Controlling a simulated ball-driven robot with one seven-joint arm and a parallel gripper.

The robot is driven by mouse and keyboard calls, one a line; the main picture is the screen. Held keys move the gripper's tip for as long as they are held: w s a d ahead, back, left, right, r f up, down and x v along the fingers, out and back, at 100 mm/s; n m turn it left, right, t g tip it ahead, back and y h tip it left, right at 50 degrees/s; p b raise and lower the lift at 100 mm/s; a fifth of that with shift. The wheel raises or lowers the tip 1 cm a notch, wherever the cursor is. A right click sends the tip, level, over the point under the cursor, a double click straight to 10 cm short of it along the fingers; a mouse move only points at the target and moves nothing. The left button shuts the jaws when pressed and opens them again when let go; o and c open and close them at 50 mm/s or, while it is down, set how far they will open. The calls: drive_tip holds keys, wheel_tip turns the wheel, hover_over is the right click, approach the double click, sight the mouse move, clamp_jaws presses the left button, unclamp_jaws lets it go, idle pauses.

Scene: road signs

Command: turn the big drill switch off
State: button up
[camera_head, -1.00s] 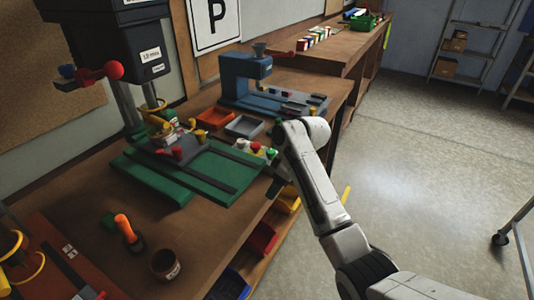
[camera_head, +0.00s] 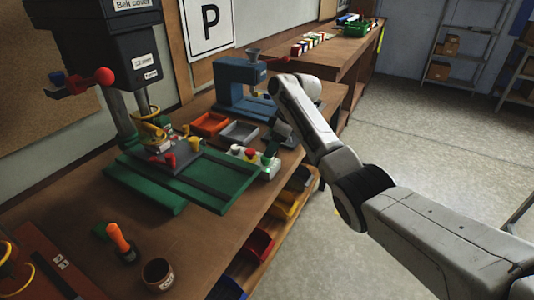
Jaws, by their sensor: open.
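The big drill (camera_head: 100,45) is a dark press on a column at the left, above a green base (camera_head: 215,185) on the wooden bench. A small pale control box (camera_head: 263,170) with coloured knobs, including a red one (camera_head: 250,154), sits at the right edge of this base. It looks like the drill's switch. My gripper (camera_head: 271,153) is open and points down beside the box's right side, close to the knobs. My arm reaches in from the right. Contact and the switch's exact position are too small to tell.
An orange tray (camera_head: 209,124) and a grey tray (camera_head: 239,132) lie behind the box. A smaller blue drill (camera_head: 240,82) stands farther back. Open floor lies right of the bench.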

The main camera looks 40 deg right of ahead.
sight(266, 160)
drive_tip(key=shift+x, duration=2.4)
drive_tip(key=c, duration=1)
